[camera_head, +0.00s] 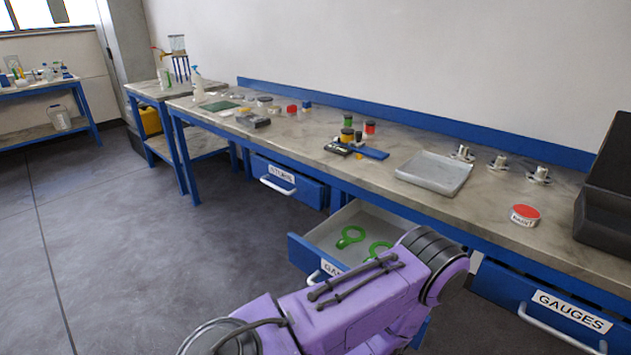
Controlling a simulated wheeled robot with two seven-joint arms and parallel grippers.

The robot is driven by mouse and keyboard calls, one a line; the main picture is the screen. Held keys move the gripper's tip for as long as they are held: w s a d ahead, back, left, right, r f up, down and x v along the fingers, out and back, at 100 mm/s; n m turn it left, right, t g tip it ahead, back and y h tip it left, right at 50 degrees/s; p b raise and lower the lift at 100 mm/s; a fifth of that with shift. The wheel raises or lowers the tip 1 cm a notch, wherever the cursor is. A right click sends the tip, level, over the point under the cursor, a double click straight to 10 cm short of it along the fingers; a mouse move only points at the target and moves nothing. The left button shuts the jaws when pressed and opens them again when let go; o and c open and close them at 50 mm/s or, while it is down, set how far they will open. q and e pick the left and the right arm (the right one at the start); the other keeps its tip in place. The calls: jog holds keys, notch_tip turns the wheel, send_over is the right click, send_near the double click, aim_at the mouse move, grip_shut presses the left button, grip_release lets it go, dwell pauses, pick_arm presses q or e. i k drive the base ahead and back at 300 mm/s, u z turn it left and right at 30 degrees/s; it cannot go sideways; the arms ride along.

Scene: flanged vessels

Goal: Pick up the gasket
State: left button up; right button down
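Two green gaskets, ring-shaped with tabs, lie in the open drawer (325,241) below the bench. One gasket (350,236) is in full view; the other gasket (378,249) is partly hidden behind my purple arm. The drawer's front label is partly covered by the arm, and so is its right side. My arm crosses the lower middle of the view in front of the drawer. Neither of my grippers is in view, so I cannot see whether either holds anything.
The bench bears a grey tray (434,184), several small flanged vessels (499,163), a red-lidded container (525,215) and a dark box (606,205). A shut GAUGES drawer (560,312) is at right, another shut drawer (290,184) at left. The floor at left is clear.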

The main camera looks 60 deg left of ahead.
aim_at(372, 247)
jog(key=u, duration=1.2)
jog(key=i, duration=1)
